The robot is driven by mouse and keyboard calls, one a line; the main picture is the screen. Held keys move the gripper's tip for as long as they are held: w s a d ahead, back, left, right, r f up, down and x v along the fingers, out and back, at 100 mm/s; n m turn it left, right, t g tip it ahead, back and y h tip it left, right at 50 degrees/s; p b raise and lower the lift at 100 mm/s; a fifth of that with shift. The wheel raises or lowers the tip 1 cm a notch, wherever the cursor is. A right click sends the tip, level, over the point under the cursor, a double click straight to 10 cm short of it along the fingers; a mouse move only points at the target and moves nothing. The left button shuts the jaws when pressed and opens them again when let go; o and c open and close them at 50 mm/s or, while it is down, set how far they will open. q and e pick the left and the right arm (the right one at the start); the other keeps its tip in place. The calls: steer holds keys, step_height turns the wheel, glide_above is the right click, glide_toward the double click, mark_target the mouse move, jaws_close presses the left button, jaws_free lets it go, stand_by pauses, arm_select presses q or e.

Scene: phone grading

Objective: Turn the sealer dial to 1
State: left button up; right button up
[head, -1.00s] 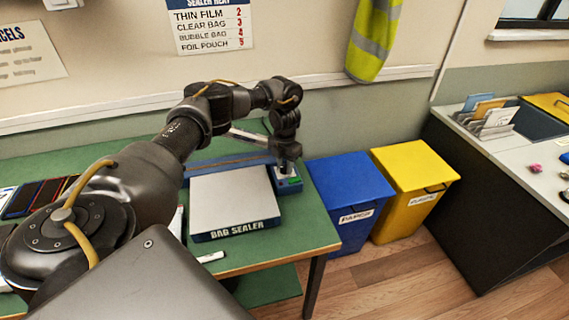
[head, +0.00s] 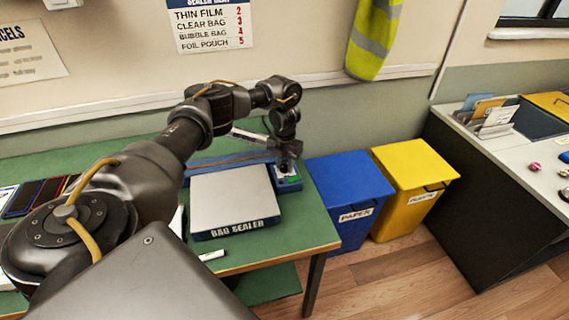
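The bag sealer (head: 232,200) sits on the green table, with a pale flat top and a dark front edge lettered "BAG SEALER". Its blue control box (head: 289,184) is at its right side, with a small green patch on top. My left gripper (head: 287,166) points down over the control box, at or just above it. The dial is hidden under the gripper, so its setting cannot be read. The fingers are too small and dark to tell open from shut. My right gripper is out of view.
A blue paper bin (head: 350,185) and a yellow bin (head: 415,170) stand right of the table (head: 310,225). Several phones (head: 45,195) lie at the table's left. A small white item (head: 212,255) lies at the front edge. A sealer heat chart (head: 210,25) hangs on the wall.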

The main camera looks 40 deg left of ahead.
mark_target(285, 166)
arm_select(q)
steer(key=o, duration=0.4)
step_height(285, 166, up, 11)
steer(key=shift+f+p, duration=0.1)
steer(key=shift+p, duration=0.2)
stand_by(0.6)
